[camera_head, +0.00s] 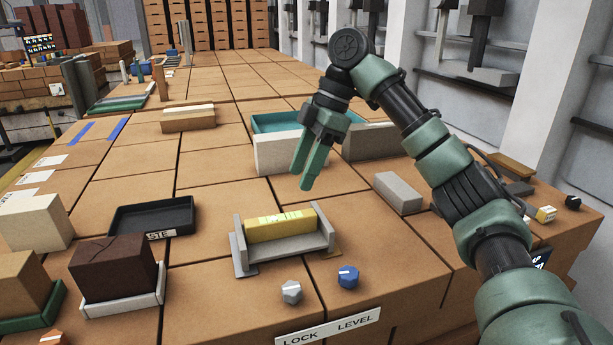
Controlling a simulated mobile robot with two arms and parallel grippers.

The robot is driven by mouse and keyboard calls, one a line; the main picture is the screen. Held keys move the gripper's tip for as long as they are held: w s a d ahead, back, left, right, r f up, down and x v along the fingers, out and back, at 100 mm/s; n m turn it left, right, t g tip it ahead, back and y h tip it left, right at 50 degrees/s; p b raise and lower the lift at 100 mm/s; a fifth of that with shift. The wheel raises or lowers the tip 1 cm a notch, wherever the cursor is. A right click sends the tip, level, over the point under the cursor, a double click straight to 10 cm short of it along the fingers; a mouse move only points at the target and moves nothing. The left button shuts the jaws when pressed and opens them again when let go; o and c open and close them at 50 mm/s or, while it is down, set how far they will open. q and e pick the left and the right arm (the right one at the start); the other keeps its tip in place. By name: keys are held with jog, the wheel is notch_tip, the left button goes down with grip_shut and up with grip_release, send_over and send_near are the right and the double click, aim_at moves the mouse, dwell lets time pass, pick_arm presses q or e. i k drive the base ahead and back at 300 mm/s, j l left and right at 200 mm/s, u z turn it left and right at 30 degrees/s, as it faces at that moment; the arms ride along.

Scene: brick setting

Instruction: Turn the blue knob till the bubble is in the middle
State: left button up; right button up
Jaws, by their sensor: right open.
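The blue knob (348,277) stands near the front edge of the brown tiled bench, with a white mark on its top. A grey knob (291,292) is to its left. A sign reading "LOCK LEVEL" (328,327) is on the front edge below them. A yellow level (280,225) lies in a grey cradle (239,250) behind the knobs. Its vial is bright yellow-green; the bubble is too small to make out. My right gripper (306,170) is open and empty, pointing down behind the level, apart from the knob. My left gripper is not in view.
A grey block (397,193) lies right of the level. Pale blocks and a teal tray (275,122) are behind the gripper. A black tray (152,222) and a dark brown block (113,268) are at left. Bench space around the blue knob is clear.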

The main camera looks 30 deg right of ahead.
aim_at(347, 276)
jog(key=z, duration=1.25)
